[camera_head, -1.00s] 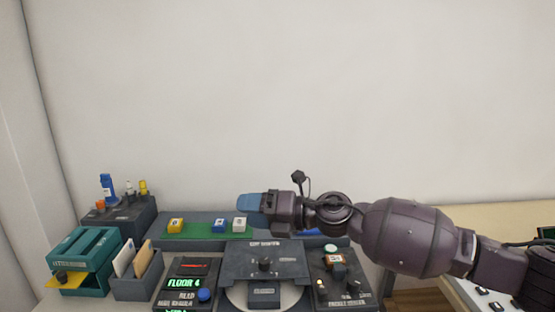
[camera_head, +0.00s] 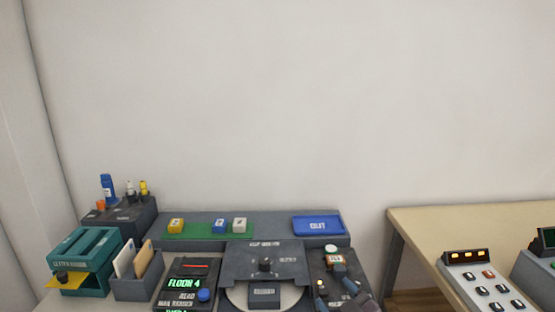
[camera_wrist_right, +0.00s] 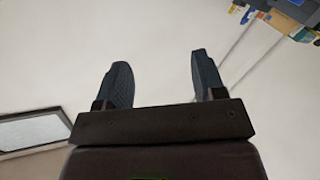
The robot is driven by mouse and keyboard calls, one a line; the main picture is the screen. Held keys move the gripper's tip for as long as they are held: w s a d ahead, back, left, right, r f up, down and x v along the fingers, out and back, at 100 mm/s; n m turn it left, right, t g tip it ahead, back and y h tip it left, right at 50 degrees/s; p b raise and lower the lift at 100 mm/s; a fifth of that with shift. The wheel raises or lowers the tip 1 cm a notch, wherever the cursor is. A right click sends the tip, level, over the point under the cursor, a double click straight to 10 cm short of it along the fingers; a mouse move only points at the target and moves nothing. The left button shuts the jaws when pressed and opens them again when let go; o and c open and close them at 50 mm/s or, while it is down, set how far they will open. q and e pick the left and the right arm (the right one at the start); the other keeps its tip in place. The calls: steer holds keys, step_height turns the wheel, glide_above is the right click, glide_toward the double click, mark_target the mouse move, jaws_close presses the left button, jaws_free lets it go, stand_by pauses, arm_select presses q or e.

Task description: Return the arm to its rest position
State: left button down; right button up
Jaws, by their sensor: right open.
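My right gripper (camera_head: 347,290) shows only in small part at the bottom of the head view, in front of the right-hand device panel (camera_head: 327,262). In the right wrist view its two dark fingers (camera_wrist_right: 157,85) stand wide apart with nothing between them. Behind them is a plain pale surface. The rest of my right arm is out of the head view. My left gripper is not in view.
The desk holds a blue OUT tray (camera_head: 318,226), a green strip (camera_head: 188,236) with three small blocks, a FLOOR 4 panel (camera_head: 184,283), a teal letter sorter (camera_head: 85,262) and an envelope holder (camera_head: 137,287). A beige table (camera_head: 440,222) with a button panel (camera_head: 483,285) stands at right.

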steer(key=s+d+f+m+g+h, duration=0.2)
steer(key=s+d+f+m+h, duration=0.1)
steer(key=s+d+f, duration=0.4)
steer(key=s+d+f+m+g+h, duration=0.3)
steer(key=s+d+f+m, duration=0.2)
steer(key=s+f, duration=0.9)
steer(key=s+d, duration=0.3)
steer(key=s, duration=0.2)
steer(key=shift+h, duration=0.4)
